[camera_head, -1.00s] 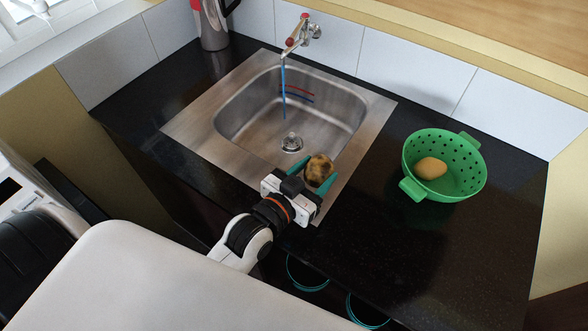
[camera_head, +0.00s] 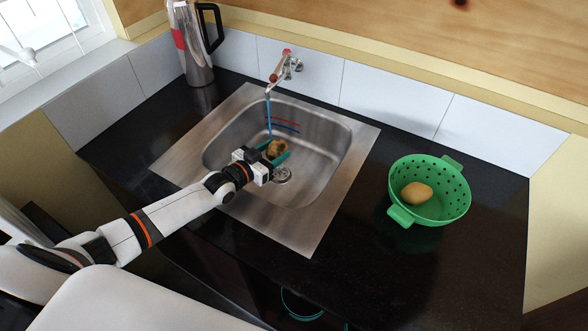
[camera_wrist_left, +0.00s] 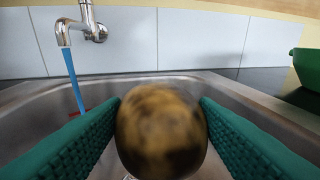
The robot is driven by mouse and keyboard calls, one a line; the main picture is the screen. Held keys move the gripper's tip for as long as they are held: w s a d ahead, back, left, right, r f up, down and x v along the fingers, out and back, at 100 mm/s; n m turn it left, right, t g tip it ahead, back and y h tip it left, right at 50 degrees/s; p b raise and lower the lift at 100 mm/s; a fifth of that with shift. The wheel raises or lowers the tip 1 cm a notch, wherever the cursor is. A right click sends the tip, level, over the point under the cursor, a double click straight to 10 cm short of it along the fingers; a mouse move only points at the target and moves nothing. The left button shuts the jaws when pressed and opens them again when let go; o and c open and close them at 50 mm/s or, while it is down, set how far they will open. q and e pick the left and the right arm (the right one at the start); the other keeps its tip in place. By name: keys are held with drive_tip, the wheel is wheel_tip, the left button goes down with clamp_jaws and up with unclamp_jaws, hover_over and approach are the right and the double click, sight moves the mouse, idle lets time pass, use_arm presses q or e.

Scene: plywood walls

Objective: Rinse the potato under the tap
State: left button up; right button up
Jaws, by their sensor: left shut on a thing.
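My left gripper (camera_head: 272,152) is shut on a brown potato with dark patches (camera_head: 277,148) and holds it over the steel sink (camera_head: 325,165). In the left wrist view the potato (camera_wrist_left: 160,132) sits between the two green fingers. The tap (camera_head: 282,68) is on the tiled wall behind the sink, and a thin blue stream of water (camera_head: 268,118) falls from it. In the left wrist view the stream (camera_wrist_left: 74,82) is to the left of the potato and apart from it. My right gripper is not in view.
A green colander (camera_head: 458,194) holding a clean-looking yellow-brown potato (camera_head: 417,193) stands on the black counter (camera_head: 350,225) right of the sink. The sink rim surrounds my gripper.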

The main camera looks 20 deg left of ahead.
use_arm(q)
drive_tip(key=shift+w+a+r+y, duration=0.1)
drive_tip(key=shift+w+a+y, duration=0.25)
drive_tip(key=shift+a, duration=0.45)
drive_tip(key=shift+w+a+b, duration=0.15)
drive_tip(key=shift+w+b, duration=0.05)
drive_tip(key=shift+b, duration=0.15)
drive_tip(key=w+a+f+b, duration=0.2)
drive_tip(key=w+a+b, duration=0.6)
drive_tip(key=w+b, duration=0.3)
drive_tip(key=shift+f+b, duration=0.35)
drive_tip(key=shift+b, duration=1.9)
drive_tip(key=shift+d, duration=0.2)
drive_tip(key=shift+w+d, duration=0.35)
drive_tip(key=shift+s+a, duration=0.1)
